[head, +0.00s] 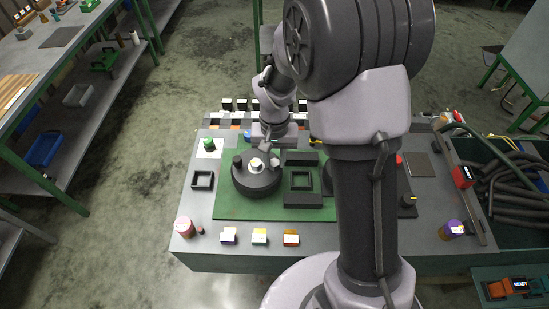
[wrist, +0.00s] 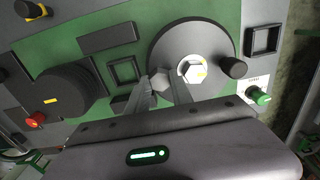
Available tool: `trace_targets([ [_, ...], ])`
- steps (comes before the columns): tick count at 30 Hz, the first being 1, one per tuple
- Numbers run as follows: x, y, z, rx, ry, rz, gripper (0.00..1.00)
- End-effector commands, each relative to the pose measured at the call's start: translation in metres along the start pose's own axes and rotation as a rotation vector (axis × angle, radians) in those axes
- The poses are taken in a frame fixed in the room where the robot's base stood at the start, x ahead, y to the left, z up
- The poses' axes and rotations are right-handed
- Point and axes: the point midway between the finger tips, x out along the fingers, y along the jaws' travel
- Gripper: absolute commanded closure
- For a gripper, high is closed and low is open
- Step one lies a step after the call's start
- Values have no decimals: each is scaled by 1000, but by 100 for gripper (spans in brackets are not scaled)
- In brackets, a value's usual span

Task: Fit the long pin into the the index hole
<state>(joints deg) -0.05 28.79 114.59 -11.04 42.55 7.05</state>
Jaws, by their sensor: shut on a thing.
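My gripper (wrist: 163,92) is shut on a small grey hex-ended piece (wrist: 160,78), which may be the long pin. Most of its length is hidden. In the head view my gripper (head: 268,146) is over the back right part of a round dark disc (head: 257,188), and the grey piece (head: 275,162) shows below it. The disc also shows in the wrist view (wrist: 196,38). A pale hex piece with a yellow mark (wrist: 193,71) stands at its middle. A black cylinder (wrist: 232,67) stands near its edge. I cannot make out the index hole.
A black square frame (head: 301,181) stands right of the disc on the green mat (head: 240,211). Another square frame (head: 202,180) is to the left. A green-capped part (head: 209,144) sits on a white card. Several small coloured blocks line the front. My arm hides the table's right-centre.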

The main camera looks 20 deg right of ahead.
Motion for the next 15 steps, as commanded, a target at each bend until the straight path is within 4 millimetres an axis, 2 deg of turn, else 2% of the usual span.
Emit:
trace_targets([
  [1,0,0,0,0,0,0,67],
  [4,0,0,0,0,0,0,48],
  [15,0,0,0,0,1,-1,48],
])
